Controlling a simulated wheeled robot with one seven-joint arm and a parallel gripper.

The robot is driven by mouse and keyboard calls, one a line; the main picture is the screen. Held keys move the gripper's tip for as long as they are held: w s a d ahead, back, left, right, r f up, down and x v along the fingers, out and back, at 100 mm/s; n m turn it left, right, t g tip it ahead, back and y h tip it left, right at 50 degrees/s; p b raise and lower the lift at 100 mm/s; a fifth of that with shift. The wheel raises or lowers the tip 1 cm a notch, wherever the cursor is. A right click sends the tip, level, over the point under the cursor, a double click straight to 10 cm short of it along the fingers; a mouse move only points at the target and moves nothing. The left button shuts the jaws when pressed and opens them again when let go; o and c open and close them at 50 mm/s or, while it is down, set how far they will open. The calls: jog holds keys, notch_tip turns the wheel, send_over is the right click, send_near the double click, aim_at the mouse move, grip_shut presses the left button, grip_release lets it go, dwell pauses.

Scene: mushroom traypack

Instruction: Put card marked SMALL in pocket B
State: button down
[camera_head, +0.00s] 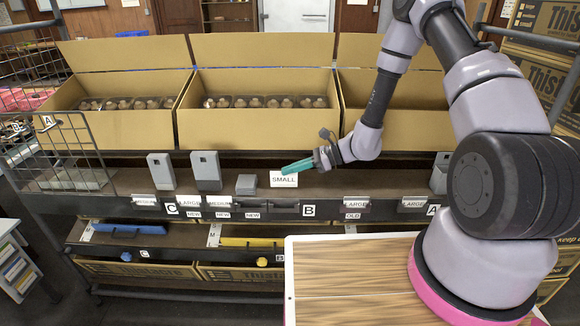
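The card is above the shelf's front rail, up and left of the black label B (308,210). Dark holders on the rail beside B (285,208) show no card.
Grey blocks (206,171) stand on the shelf to the left. Open cardboard boxes (258,125), two showing mushroom trays, stand behind. A wood-topped surface (350,275) is in front.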

jog(key=shift+f, duration=4.8)
jog(key=shift+f, duration=0.25)
jog(key=c, duration=1)
grip_release()
